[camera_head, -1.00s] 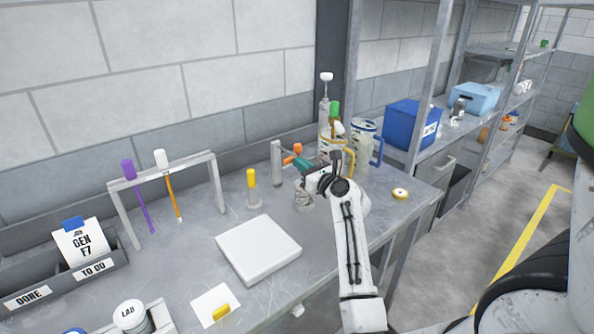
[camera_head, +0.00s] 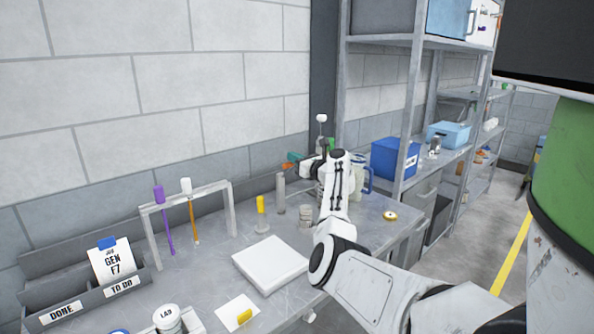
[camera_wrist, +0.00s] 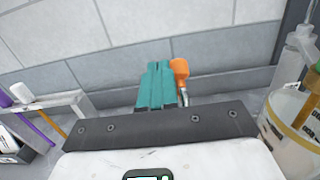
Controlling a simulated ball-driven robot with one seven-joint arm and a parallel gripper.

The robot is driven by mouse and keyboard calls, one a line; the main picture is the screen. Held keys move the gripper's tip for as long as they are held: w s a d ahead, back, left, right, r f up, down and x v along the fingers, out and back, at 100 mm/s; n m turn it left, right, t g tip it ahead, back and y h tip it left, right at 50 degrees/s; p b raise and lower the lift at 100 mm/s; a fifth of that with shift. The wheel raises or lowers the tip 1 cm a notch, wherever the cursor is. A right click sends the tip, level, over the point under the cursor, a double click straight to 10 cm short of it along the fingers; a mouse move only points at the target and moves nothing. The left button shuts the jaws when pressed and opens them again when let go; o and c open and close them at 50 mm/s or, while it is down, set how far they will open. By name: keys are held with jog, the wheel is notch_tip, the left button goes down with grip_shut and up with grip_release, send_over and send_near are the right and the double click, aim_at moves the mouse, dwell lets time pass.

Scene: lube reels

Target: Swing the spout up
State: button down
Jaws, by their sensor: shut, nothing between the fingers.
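My gripper (camera_head: 296,157) has teal fingers. It is shut and empty, raised above the back of the metal bench near the top of a grey post (camera_head: 281,192). In the wrist view the fingers (camera_wrist: 158,84) are together and point toward the wall. An orange end piece (camera_wrist: 180,69) on a short pale stem is just right of the fingers. It also shows as a small orange patch (camera_head: 287,166) by the fingertips in the head view. Whether it touches them, and whether it is the spout, I cannot tell. My arm hides most of the jugs behind it.
A clear jug with a yellow band (camera_wrist: 288,125) stands close on the right, beside a pump bottle (camera_wrist: 301,48). A small can (camera_head: 306,215) and a yellow-topped stand (camera_head: 261,210) are below. A white slab (camera_head: 270,262) lies in front. A rack (camera_head: 233,207) is left.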

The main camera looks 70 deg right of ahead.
jog(key=shift+w+d+r, duration=0.35)
jog(key=shift+w+r, duration=0.1)
jog(key=shift+w, duration=0.2)
dwell(0.9)
